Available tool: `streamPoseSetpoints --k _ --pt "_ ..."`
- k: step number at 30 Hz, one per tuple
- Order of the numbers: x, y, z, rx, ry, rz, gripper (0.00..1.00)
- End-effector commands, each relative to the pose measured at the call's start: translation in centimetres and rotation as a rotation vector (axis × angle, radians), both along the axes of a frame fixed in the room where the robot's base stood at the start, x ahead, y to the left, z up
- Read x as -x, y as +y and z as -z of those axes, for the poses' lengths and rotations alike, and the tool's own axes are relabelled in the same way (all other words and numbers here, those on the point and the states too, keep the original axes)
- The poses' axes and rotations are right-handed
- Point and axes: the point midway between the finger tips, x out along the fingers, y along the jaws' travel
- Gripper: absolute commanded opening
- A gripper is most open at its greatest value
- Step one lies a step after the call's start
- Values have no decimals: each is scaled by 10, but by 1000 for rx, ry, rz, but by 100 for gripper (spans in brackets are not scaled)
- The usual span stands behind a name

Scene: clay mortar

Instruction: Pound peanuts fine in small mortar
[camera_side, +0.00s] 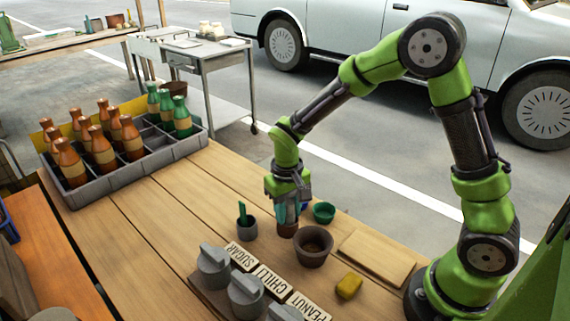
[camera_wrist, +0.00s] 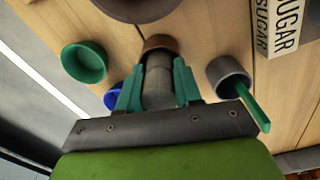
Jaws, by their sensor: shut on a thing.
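My gripper (camera_side: 287,207) points down over the table, left of the brown clay mortar (camera_side: 313,246). It is shut on a grey pestle (camera_wrist: 158,82), held between the two green fingers. A wider brown part (camera_wrist: 160,43) shows at the pestle's far end; in the side view it is low, near the tabletop. I cannot tell whether it touches the table. The pestle is outside the mortar, beside it. The mortar also shows at the top edge of the wrist view (camera_wrist: 138,8). Its contents are too dark to tell. A PEANUT label (camera_side: 308,306) stands at the front.
A green bowl (camera_side: 323,212) and a partly hidden blue item (camera_wrist: 114,97) are close by. A grey cup (camera_side: 246,230) holds a green utensil. Lidded grey jars (camera_side: 213,268), a yellow block (camera_side: 348,286), a board (camera_side: 376,258) and a bottle crate (camera_side: 175,155) surround. Wood behind the cup is clear.

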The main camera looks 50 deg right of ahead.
Motion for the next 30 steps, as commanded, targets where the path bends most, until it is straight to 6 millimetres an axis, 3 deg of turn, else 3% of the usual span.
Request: streamPoseSetpoints --k 5,12,17,25,30 --pt "-1 0 -21 -1 -5 0 4" --pt "-1 0 -70 0 -7 0 4" --pt "4 2 -93 -1 2 -1 4" --pt "68 21 -105 -13 89 -1 4" --pt "88 25 -102 -11 116 2 4"
